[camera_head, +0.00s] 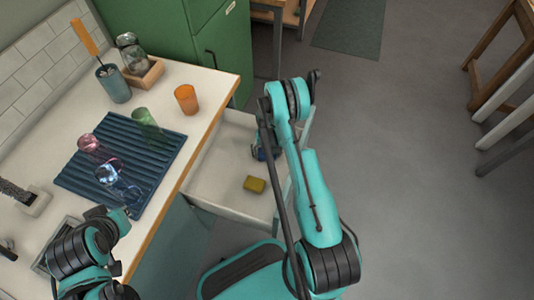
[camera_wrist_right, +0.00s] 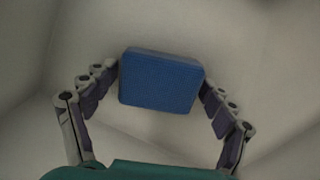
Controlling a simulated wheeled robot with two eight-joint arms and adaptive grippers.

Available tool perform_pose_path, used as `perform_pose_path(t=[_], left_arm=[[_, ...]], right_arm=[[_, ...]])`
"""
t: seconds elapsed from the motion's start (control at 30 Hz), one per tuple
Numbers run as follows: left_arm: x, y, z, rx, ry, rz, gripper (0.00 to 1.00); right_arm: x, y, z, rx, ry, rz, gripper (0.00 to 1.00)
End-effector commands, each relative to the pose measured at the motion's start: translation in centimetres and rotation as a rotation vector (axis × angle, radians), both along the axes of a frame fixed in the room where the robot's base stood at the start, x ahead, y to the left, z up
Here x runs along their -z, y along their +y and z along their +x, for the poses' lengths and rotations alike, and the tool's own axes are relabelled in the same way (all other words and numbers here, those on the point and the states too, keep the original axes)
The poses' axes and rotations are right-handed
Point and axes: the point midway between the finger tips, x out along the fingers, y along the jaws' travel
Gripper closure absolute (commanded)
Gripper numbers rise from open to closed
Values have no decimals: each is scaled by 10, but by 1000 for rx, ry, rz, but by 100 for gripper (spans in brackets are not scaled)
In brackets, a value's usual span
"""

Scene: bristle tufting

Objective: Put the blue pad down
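The blue pad (camera_wrist_right: 160,80) is between the fingers of my right gripper (camera_wrist_right: 160,85) in the right wrist view. Both fingertips meet its side edges, and pale drawer surfaces show around it. In the head view my right gripper reaches into the open drawer (camera_head: 215,180), largely hidden by my arm. A small blue patch of the pad (camera_head: 262,153) shows there. Whether the pad touches the drawer floor cannot be told. My left gripper (camera_head: 122,213) is over the counter's front, near a clear bluish glass; its fingers are too small to read.
A yellow sponge (camera_head: 254,184) lies in the drawer, in front of the right gripper. On the counter, a blue ribbed mat (camera_head: 133,150) carries several glasses. An orange cup (camera_head: 186,98), a brush holder (camera_head: 114,84) and a jar (camera_head: 130,50) stand behind.

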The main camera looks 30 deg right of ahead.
Motion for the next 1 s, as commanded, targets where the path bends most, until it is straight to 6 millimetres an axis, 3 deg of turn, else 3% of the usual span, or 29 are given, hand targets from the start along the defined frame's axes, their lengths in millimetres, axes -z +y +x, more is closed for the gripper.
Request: perform_pose_path(t=[0.3,0.43,0.8,1.0], left_arm=[[0,0,0,0,0,0,100],[-3,0,0,0,0,0,100],[-33,0,0,0,0,0,100],[-42,0,0,0,0,0,100]], right_arm=[[-1,0,0,0,0,0,7],[-10,0,0,0,0,0,7],[-89,0,2,0,0,0,7],[-116,1,3,0,0,0,7]])
